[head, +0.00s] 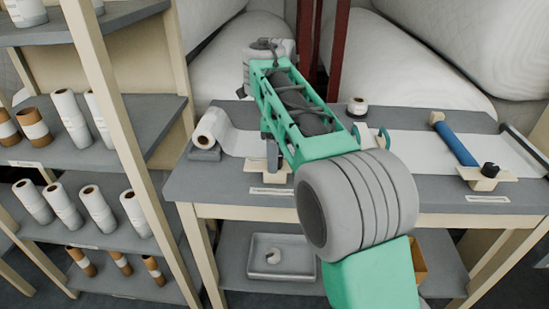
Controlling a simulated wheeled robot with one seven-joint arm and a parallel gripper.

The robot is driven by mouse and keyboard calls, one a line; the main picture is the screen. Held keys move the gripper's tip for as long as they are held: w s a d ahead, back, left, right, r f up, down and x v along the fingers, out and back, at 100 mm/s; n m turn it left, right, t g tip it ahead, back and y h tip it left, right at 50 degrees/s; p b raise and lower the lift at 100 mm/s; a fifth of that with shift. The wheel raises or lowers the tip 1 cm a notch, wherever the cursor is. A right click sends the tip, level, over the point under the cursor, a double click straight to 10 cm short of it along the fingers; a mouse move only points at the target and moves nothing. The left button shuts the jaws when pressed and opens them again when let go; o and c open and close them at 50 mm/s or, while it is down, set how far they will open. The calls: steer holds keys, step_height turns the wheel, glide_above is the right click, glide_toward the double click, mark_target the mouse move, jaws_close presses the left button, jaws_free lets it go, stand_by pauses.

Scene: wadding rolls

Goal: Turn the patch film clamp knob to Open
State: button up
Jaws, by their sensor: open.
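A cream clamp block (256,166) sits at the front left of the worktable, beside the white sheet from a small roll (211,125). My arm hides much of it, and I cannot see its knob. A second cream clamp (486,180) with a black knob (490,170) stands at the right, on the edge of a wide white sheet. The labels are too small to read, so I cannot tell which is the patch film clamp. My gripper (273,158) is mostly hidden behind my green forearm; a grey finger-like part shows over the left clamp. Contact cannot be told.
A blue roller (454,139) lies on the wide sheet (402,145). A small white-and-black jar (357,106) stands at the back. A shelf rack (140,110) with several rolls stands close at left. A tray (282,269) is on the lower shelf. Big white rolls fill the back.

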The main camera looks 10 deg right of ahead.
steer(key=shift+c, duration=0.5)
jaws_close()
